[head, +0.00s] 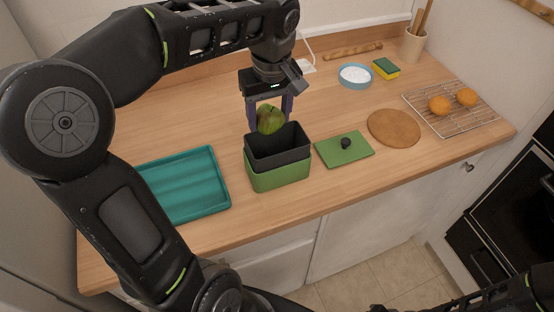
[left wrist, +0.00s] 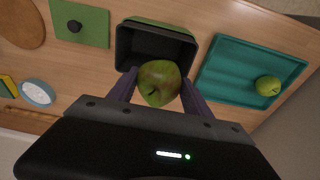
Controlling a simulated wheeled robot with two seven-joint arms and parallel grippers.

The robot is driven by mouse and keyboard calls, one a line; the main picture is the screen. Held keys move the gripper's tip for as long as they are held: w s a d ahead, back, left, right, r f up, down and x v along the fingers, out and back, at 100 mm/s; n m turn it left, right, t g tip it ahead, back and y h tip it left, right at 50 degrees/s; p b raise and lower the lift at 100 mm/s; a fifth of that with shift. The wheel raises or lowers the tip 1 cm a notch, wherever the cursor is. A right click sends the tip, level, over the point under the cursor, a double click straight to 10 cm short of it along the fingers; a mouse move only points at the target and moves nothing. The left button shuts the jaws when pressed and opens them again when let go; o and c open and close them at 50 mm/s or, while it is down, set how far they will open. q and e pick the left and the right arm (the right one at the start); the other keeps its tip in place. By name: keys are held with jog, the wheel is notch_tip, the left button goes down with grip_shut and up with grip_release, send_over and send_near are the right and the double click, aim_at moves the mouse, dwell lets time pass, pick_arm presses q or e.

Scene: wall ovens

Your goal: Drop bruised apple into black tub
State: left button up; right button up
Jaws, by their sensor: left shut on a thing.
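The bruised apple (head: 270,119) is green with brownish patches. My left gripper (head: 270,108) is shut on it, one finger on each side, and holds it just above the back edge of the black tub (head: 279,147). The tub sits in a green outer bin on the counter, and its visible inside looks empty. In the left wrist view the apple (left wrist: 159,83) is between the fingers, beside the opening of the black tub (left wrist: 124,47). My right gripper cannot be made out; only dark arm parts show at the lower right of the head view.
A teal tray (head: 185,206) lies left of the tub, with another green apple (left wrist: 267,86) in it. A green board (head: 330,153) with a small dark object, a round brown board (head: 394,128) and a rack (head: 455,117) with oranges lie right.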

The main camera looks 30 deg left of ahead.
pick_arm(q)
jog(key=o, duration=1.6)
jog(key=shift+c, duration=0.2)
jog(key=shift+r, duration=0.1)
jog(key=shift+r, duration=0.6)
jog(key=r, duration=0.2)
jog(key=r+p, duration=0.1)
jog(key=r, duration=0.1)
jog(key=r+p, duration=0.1)
jog(key=r, duration=0.1)
jog(key=shift+s+d, duration=0.25)
jog(key=shift+d, duration=0.05)
jog(key=shift+r+p, duration=0.3)
jog(key=shift+p, duration=0.15)
jog(key=shift+f, duration=0.1)
